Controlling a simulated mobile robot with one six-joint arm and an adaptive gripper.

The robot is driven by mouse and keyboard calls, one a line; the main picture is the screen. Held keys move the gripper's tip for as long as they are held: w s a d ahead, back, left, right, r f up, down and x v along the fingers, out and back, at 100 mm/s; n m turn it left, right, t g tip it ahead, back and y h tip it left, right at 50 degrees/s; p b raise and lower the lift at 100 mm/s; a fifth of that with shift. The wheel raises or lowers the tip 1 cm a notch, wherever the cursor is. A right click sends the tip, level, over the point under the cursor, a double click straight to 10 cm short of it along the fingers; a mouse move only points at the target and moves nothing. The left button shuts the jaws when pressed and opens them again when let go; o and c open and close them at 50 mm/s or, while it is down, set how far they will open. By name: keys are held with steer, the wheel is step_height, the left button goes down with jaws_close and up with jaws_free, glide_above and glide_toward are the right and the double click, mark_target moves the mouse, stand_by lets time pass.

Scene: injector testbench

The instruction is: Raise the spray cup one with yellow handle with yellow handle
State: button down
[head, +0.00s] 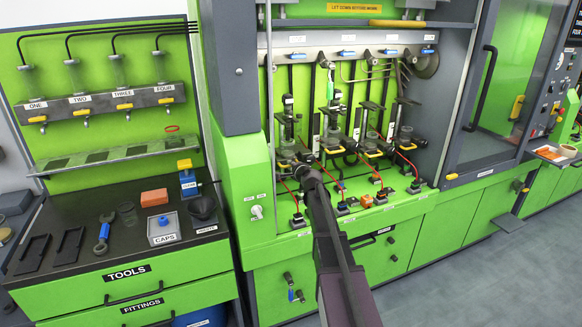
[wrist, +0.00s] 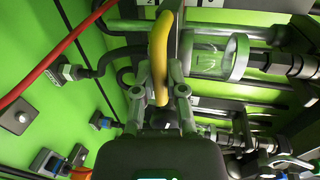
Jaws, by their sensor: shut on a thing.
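The yellow handle (wrist: 160,60) is a curved loop that rises between the two fingers of my gripper (wrist: 157,100) in the wrist view. My gripper is shut on this handle. Right of it in the wrist view is the clear spray cup (wrist: 208,56) with a pale green rim. In the head view, my gripper (head: 306,166) is at the left end of the testbench bay, at the foot of the leftmost station. My arm and gripper hide most of the handle and cup there.
Similar stations with yellow handles (head: 373,153) stand to the right. Red and black cables run close around my gripper. A red cable (wrist: 45,75) crosses the wrist view's left side. The tools counter (head: 70,215) is left of the bay, and the grey floor (head: 500,270) is clear.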

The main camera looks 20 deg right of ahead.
step_height(320, 180, up, 3)
steer(key=p, duration=0.2)
steer(key=shift+f+p, duration=0.15)
steer(key=shift+p, duration=0.2)
steer(key=shift+w+f, duration=0.1)
steer(key=shift+w, duration=0.1)
steer(key=shift+d, duration=0.1)
steer(key=c, duration=0.7)
jaws_free()
steer(key=shift+s, duration=0.1)
